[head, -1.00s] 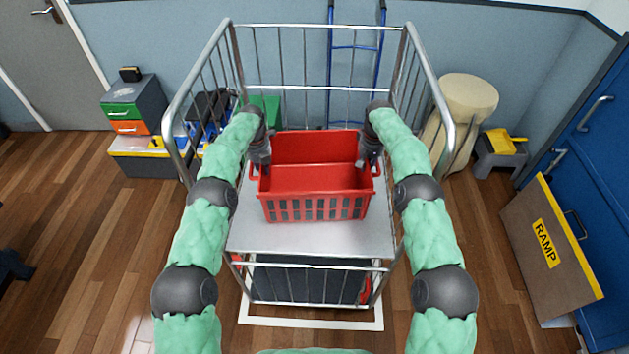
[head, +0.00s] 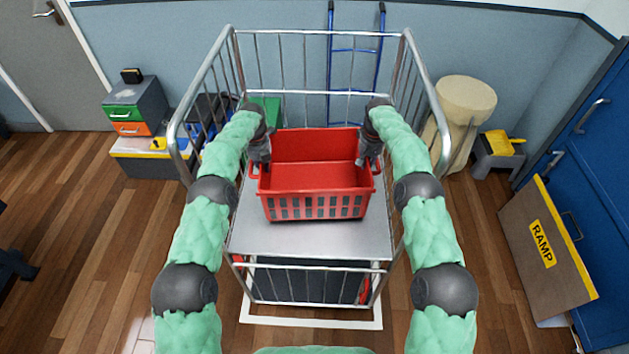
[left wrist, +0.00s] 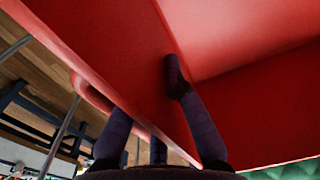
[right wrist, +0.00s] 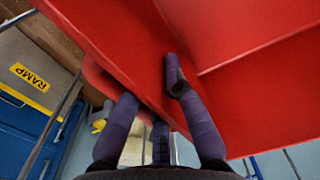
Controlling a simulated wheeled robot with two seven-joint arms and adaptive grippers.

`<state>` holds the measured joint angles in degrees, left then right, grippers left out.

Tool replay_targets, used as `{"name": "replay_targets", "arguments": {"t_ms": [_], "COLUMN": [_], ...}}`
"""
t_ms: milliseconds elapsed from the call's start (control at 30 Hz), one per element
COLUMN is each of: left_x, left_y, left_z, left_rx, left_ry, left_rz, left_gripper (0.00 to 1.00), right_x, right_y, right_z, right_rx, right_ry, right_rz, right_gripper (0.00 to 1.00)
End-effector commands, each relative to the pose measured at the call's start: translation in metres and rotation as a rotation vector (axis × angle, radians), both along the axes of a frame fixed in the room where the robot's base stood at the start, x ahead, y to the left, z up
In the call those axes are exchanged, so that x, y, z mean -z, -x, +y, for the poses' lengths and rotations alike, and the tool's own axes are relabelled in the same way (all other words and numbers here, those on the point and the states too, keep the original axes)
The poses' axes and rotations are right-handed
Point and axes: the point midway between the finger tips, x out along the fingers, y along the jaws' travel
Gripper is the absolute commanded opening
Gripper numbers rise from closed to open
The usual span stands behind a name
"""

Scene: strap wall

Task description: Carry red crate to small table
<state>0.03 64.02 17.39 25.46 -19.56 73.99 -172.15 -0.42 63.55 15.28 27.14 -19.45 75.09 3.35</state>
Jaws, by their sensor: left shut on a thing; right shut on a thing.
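The red crate (head: 315,207) is an open basket with slotted sides and looks empty. In the head view it is level, over the grey deck (head: 310,238) of a wire cage cart. I cannot tell whether its base touches the deck. My left gripper (head: 262,163) is shut on the crate's left side wall, and my right gripper (head: 367,162) on its right side wall. Both wrist views show fingers on either side of red crate wall (left wrist: 120,50) (right wrist: 120,40). I cannot pick out a small table.
The cage cart's wire sides (head: 180,120) rise left, right and behind the crate. A blue hand truck (head: 330,60) stands behind. A drawer unit (head: 137,105) is at left. A round beige stool-like object (head: 465,100) and a RAMP board (head: 545,245) are at right. Wood floor at left is open.

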Motion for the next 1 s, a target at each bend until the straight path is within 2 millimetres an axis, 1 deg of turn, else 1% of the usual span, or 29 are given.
{"name": "replay_targets", "arguments": {"t_ms": [33,267,1000], "left_x": [-0.010,-0.022,-0.022], "left_y": [-0.001,-0.001,-0.001], "left_z": [0.001,0.001,0.001], "left_rx": [-0.001,-0.001,-0.001], "left_ry": [0.000,0.000,0.000], "left_rz": [-0.004,-0.003,-0.003], "left_gripper": [0.00,0.00,0.00], "right_x": [-0.010,-0.021,-0.022], "right_y": [-0.001,-0.001,-0.001], "right_z": [-0.001,-0.001,-0.001], "right_rx": [0.001,0.001,0.001], "right_ry": [0.000,0.001,0.001], "right_rz": [-0.003,-0.003,-0.003], "right_gripper": [0.00,0.00,0.00]}}
